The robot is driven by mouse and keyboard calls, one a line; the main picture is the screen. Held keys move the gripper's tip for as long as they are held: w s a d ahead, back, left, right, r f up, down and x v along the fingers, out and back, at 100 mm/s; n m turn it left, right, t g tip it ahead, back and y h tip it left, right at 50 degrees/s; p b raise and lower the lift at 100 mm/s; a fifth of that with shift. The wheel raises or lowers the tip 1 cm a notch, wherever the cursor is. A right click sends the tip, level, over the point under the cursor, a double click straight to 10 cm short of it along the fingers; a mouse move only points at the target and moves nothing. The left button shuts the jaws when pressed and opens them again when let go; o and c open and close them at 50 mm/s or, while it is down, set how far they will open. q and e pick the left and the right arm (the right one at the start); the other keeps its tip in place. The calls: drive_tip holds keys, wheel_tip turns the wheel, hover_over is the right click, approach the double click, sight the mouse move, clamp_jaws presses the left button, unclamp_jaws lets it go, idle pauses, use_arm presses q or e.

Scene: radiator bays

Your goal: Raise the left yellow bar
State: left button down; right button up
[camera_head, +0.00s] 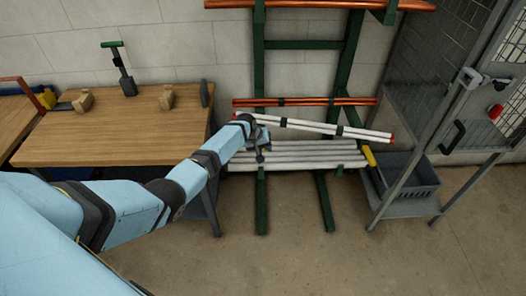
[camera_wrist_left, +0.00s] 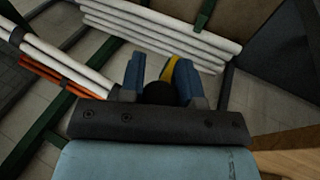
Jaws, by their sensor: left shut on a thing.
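My left gripper (camera_head: 261,150) is at the left end of the lower white tubes on the green rack. In the left wrist view its two blue fingers (camera_wrist_left: 165,75) are shut on a yellow bar (camera_wrist_left: 170,67), of which only a short length shows between them. In the head view this left bar is hidden by my gripper. Another yellow bar (camera_head: 369,155) shows at the right end of the lower white tubes (camera_head: 312,155). My right gripper is in neither view.
A strapped white tube bundle (camera_head: 325,129) with red ends slants just above the lower tubes. Copper tubes (camera_head: 330,102) lie higher on the green rack (camera_head: 259,60). A wooden bench (camera_head: 110,140) stands left; a grey crate (camera_head: 412,178) and mesh cage (camera_head: 430,70) stand right.

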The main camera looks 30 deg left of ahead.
use_arm(q)
drive_tip(key=shift+w+a+r+g+h, duration=0.1)
drive_tip(key=shift+w+r+g+h, duration=0.2)
drive_tip(key=shift+g, duration=0.2)
drive_tip(key=c, duration=0.8)
unclamp_jaws()
drive_tip(key=shift+w+f, duration=0.1)
drive_tip(key=shift+c, duration=0.2)
drive_tip(key=v, duration=1.4)
drive_tip(key=shift+w+f, duration=0.1)
drive_tip(key=shift+f, duration=0.05)
